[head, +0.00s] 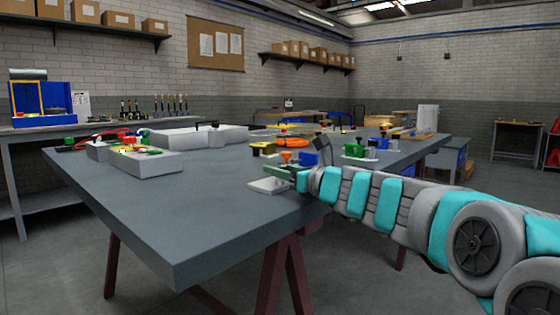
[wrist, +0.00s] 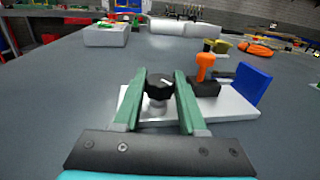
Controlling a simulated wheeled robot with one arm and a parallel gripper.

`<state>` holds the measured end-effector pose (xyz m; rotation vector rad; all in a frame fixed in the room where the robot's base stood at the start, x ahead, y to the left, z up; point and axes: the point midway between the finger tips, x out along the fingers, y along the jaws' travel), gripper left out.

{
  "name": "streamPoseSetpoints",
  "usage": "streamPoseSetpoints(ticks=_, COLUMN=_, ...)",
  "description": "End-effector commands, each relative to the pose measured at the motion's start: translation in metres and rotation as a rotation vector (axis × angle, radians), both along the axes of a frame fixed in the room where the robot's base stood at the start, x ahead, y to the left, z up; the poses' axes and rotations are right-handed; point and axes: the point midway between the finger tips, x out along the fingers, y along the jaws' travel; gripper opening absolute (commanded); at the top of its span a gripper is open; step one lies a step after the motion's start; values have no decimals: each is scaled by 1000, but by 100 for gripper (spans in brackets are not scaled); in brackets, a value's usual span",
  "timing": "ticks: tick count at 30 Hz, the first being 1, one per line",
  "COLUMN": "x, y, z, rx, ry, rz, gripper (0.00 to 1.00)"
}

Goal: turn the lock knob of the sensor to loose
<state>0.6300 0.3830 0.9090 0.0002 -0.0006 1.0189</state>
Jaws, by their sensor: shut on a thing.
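The black lock knob (wrist: 160,88) stands upright on a short grey post in the wrist view, with a pale mark on its top. My gripper (wrist: 163,76) has its two green fingers on either side of the knob, shut on it. The post rises from a white base plate (wrist: 236,106), which also shows in the head view (head: 266,186). On the plate, right of the knob, are an orange handle (wrist: 205,66) on a black block and an upright blue plate (wrist: 252,84). In the head view my gripper (head: 280,171) is over the base plate and hides the knob.
The grey table (head: 190,215) is clear in front and to the left of the base plate. A white box-like unit (head: 150,163) stands at the left. A yellow part (head: 263,148) and an orange ring (head: 294,142) lie behind the base plate.

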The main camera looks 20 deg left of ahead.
Motion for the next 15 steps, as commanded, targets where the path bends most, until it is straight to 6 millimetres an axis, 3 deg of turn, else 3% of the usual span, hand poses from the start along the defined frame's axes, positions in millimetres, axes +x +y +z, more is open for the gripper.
streamPoseSetpoints(ticks=1, x=0, y=1, z=8, rx=3, ry=5, rz=23, gripper=0)
streamPoseSetpoints(ticks=15, x=3, y=-1, z=5, rx=-2, ry=1, rz=329, gripper=0)
